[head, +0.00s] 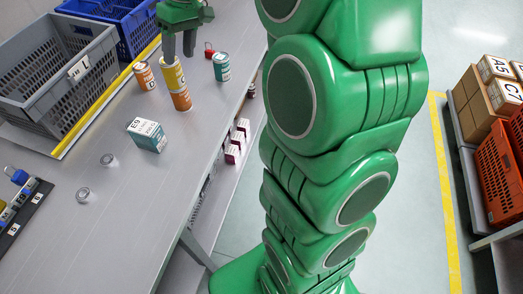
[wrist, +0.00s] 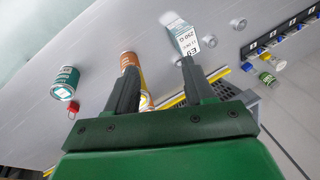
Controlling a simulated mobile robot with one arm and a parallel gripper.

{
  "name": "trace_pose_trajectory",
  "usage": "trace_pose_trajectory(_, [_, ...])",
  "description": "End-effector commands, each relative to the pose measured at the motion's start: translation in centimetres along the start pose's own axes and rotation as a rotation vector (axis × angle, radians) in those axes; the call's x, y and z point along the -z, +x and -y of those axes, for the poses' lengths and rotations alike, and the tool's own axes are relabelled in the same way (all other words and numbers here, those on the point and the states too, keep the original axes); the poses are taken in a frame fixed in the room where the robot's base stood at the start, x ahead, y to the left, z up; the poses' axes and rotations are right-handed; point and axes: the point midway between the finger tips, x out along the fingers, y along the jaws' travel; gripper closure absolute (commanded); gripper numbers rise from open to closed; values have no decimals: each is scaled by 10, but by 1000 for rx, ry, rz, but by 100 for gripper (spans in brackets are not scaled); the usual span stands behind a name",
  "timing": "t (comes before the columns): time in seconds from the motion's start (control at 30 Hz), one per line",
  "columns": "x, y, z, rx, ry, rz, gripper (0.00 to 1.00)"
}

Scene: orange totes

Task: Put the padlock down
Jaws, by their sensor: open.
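A small red padlock (head: 209,52) lies on the grey workbench (head: 120,210), just right of my gripper (head: 179,52) in the head view. It also shows in the wrist view (wrist: 74,108), left of my fingers and clear of them. My gripper is open, with its fingers pointing down beside and above a yellow and orange can (head: 174,76). In the wrist view the jaws (wrist: 160,68) stand apart with no padlock between them. A second, blue padlock (head: 19,177) is at the dark rack on the left.
An orange can (head: 144,77), a teal can (head: 221,67) and a box marked E9 (head: 147,135) stand nearby. Two small metal rings (head: 108,160) lie on the bench. A grey crate (head: 95,73) and a blue crate (head: 130,25) are behind.

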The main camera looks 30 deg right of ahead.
Motion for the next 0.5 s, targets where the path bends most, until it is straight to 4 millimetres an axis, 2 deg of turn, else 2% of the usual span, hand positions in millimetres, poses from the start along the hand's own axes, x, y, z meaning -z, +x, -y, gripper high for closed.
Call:
trace_pose_trajectory(0.2, [-54,2,33,-32,64,44,47])
trace_pose_trajectory(0.5, [-134,12,68,-87,170,104,47])
